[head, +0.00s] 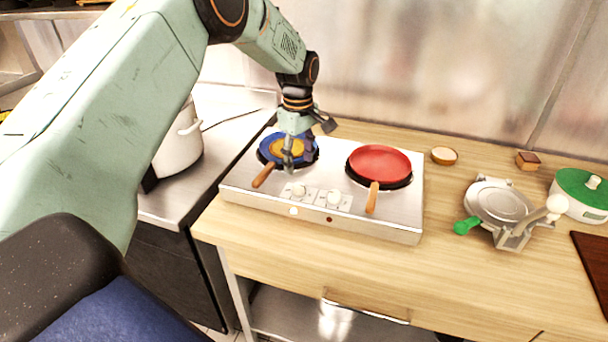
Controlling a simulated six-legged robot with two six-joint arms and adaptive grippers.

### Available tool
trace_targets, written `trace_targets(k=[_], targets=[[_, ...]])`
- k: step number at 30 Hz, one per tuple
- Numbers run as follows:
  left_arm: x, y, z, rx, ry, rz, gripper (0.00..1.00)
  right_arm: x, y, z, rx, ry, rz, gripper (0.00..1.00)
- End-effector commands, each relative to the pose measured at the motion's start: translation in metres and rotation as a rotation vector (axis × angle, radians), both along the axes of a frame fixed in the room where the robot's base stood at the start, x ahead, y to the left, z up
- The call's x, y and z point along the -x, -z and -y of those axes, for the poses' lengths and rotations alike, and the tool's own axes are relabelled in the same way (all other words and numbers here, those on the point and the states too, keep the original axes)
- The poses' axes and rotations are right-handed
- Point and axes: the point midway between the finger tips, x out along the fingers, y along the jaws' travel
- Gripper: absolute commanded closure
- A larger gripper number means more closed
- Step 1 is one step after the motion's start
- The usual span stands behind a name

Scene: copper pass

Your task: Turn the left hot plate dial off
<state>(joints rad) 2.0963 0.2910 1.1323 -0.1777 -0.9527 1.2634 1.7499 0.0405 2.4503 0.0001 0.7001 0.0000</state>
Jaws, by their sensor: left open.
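The two-burner hot plate (398,217) stands on the wooden counter. Its left dial (299,191) and right dial (334,197) are white knobs on its top near the front edge. A light (293,211) below the left dial looks bright; the one below the right dial (329,219) looks dark red. My left gripper (298,165) is open and points down, just behind and above the left dial, in front of the blue pan (268,151). I cannot tell whether it touches the dial. The blue pan holds something yellow. My right gripper is not in view.
A red pan (379,162) sits on the right burner, its handle pointing forward. A white pot (178,150) stands at left. A press with a green handle (497,203), a green-lidded pot (582,192) and small items stand at right. Counter in front of the hot plate is clear.

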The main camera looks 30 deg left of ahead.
Motion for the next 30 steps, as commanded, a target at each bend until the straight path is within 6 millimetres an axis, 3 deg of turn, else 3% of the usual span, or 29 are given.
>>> trace_targets(k=[5, 18, 30], targets=[[0.004, 0.011, 0.0, 0.001, -0.003, -0.003, 0.46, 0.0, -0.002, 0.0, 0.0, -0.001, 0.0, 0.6], [0.005, 0.071, 0.002, 0.0, -0.001, -0.001, 0.46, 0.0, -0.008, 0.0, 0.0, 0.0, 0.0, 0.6], [0.002, 0.077, 0.002, 0.0, 0.0, 0.0, 0.48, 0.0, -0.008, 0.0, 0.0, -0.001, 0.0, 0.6]])
